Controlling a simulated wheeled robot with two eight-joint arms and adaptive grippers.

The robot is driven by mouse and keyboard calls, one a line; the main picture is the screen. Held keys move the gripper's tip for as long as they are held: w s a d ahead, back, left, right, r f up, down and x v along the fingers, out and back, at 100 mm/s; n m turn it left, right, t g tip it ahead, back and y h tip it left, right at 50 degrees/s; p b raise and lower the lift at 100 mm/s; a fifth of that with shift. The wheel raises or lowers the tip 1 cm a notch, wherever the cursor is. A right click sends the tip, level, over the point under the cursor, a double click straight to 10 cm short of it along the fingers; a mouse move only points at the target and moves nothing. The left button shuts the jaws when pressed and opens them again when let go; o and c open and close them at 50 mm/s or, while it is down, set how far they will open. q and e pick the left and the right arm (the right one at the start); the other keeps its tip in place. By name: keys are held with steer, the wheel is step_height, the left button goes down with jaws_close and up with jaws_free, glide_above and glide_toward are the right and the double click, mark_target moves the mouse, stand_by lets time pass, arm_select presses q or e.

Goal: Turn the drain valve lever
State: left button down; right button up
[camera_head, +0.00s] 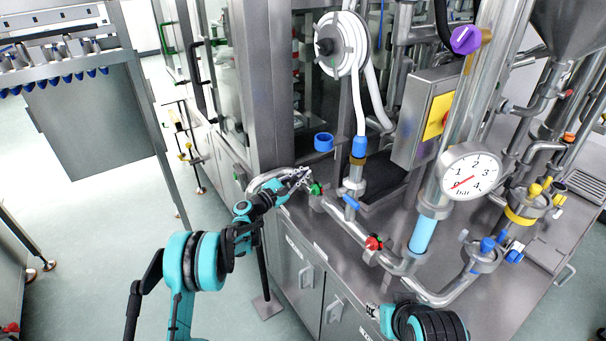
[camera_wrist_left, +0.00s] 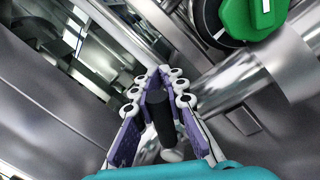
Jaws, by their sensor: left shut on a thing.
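My left gripper (camera_head: 298,178) reaches in over the near left edge of the steel worktop, just left of a green valve handle (camera_head: 316,188). In the left wrist view its two purple-padded fingers (camera_wrist_left: 162,88) are closed around a black lever grip (camera_wrist_left: 160,112), which I take to be the drain valve lever. Part of the lever is hidden between the fingers, and the head view does not show it clearly. The green handle also shows at the top of the wrist view (camera_wrist_left: 250,18). My right gripper (camera_head: 372,311) is at the bottom of the head view, small and partly cut off.
A steel pipe with a red valve handle (camera_head: 374,242) and a blue valve handle (camera_head: 351,202) runs right of my left gripper. A pressure gauge (camera_head: 470,172) stands further right. A blue cup-like ring (camera_head: 323,142) sits behind. Open floor lies to the left.

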arm_select(q)
steer(key=c, duration=1.6)
jaws_free()
steer(key=v, duration=1.2)
